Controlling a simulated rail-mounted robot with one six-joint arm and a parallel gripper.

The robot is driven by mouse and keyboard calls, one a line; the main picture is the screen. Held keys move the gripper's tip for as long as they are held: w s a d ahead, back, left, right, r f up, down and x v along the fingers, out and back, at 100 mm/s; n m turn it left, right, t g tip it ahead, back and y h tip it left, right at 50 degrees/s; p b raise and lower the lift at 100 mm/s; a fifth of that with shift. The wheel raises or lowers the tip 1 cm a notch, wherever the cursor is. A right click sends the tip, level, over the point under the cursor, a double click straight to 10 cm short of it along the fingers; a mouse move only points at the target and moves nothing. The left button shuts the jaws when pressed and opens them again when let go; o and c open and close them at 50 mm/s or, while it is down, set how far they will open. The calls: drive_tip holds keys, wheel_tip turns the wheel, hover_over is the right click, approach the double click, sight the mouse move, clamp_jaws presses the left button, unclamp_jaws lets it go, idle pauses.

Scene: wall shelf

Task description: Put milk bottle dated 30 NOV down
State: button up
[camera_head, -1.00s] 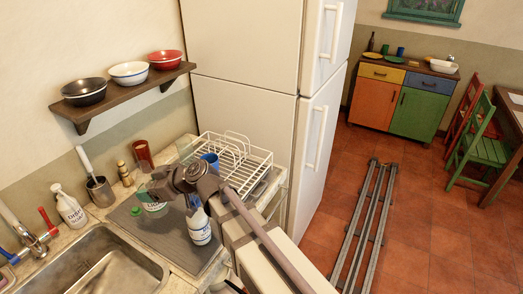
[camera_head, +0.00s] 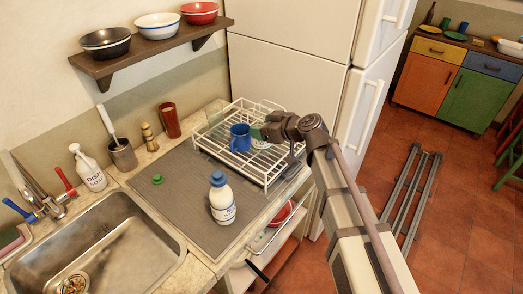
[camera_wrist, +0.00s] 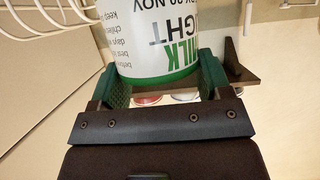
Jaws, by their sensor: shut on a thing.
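The milk bottle, white with a green band and "30 NOV" on its label (camera_wrist: 160,35), fills the top of the wrist view and shows upside down there. My gripper (camera_wrist: 163,78) has its green fingers shut on both sides of it. I cannot tell whether the bottle touches the rack.
The white wire rack (camera_head: 210,140) holds a blue mug (camera_head: 240,138). A blue-capped bottle (camera_head: 222,198) and a green cap (camera_head: 157,180) are on the grey mat (camera_head: 185,200), otherwise clear. The sink (camera_head: 110,240) is at left; the fridge (camera_head: 285,75) stands behind the rack.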

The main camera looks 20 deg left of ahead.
wheel_tip(320, 180, down, 6)
drive_tip(key=b, duration=0.4)
drive_tip(key=shift+r, duration=0.15)
drive_tip(key=shift+r+p, duration=0.3)
drive_tip(key=shift+f, duration=0.25)
drive_tip(key=o, duration=1)
drive_tip(key=shift+r, duration=0.1)
drive_tip(key=shift+o, duration=0.2)
